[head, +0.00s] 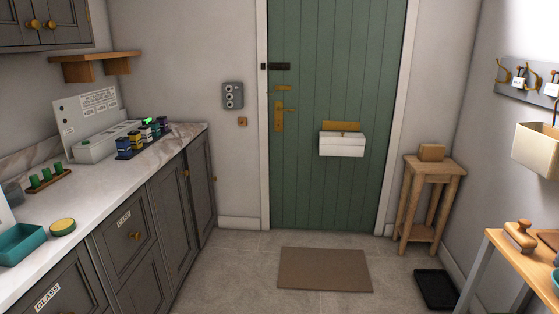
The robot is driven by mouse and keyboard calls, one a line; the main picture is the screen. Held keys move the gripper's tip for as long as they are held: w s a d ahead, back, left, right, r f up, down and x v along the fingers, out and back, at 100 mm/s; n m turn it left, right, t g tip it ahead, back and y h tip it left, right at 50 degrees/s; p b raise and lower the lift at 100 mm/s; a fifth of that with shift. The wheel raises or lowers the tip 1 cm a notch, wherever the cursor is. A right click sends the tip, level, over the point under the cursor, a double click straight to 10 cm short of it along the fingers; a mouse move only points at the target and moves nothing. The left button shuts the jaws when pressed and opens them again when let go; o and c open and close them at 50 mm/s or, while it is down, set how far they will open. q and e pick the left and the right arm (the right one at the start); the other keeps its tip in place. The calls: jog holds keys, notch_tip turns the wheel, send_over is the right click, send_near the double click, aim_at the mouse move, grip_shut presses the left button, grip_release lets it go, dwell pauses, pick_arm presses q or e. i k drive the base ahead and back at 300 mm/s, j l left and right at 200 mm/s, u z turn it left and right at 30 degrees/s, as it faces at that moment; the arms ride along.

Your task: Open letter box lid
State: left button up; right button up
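The letter box (341,147) is a white box fixed to the green door (334,85) at about mid height. Its lid (343,137) lies flat across the top and looks closed, with a small dark spot at its middle. A brass plate (341,126) sits on the door just above the box. Neither of my grippers shows in the head view.
A doormat (325,270) lies before the door, with bare floor around it. A wooden stool (431,190) and black tray (436,289) stand right of the door. A counter (150,150) runs along the left; a wooden bench (515,262) is at right.

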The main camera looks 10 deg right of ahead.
aim_at(326, 138)
jog(key=i+l+z, duration=0.35)
jog(key=i, duration=0.6)
jog(key=i+z, duration=0.35)
jog(key=i, duration=0.65)
